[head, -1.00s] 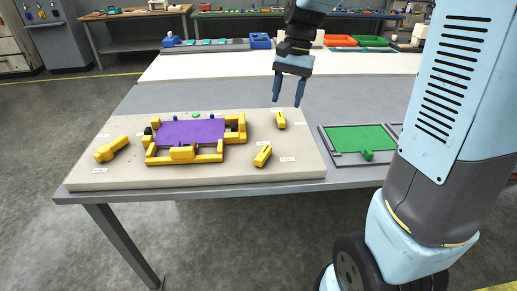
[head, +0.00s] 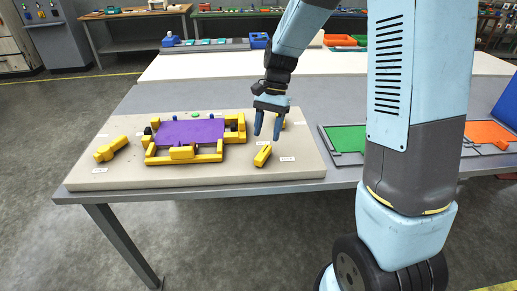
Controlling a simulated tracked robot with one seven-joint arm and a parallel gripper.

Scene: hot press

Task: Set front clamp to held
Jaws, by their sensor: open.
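A purple plate (head: 190,132) lies flat in a yellow frame (head: 205,158) on a beige board. A yellow block (head: 182,153) sits at the middle of the frame's front side. A loose yellow piece (head: 262,156) lies right of the frame near the board's front. Another yellow piece (head: 283,123) is behind it, partly hidden by my gripper. A larger yellow piece (head: 110,148) lies at the left. The labels are too small to read, so I cannot tell which is the front clamp. My gripper (head: 267,136) is open and empty, pointing down above the front loose piece.
The beige board (head: 225,178) rests on a grey table. A green panel (head: 345,138) in a grey tray and an orange panel (head: 488,133) lie to the right. Small blue knobs and a green button (head: 195,115) sit behind the purple plate. Bins stand at the back.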

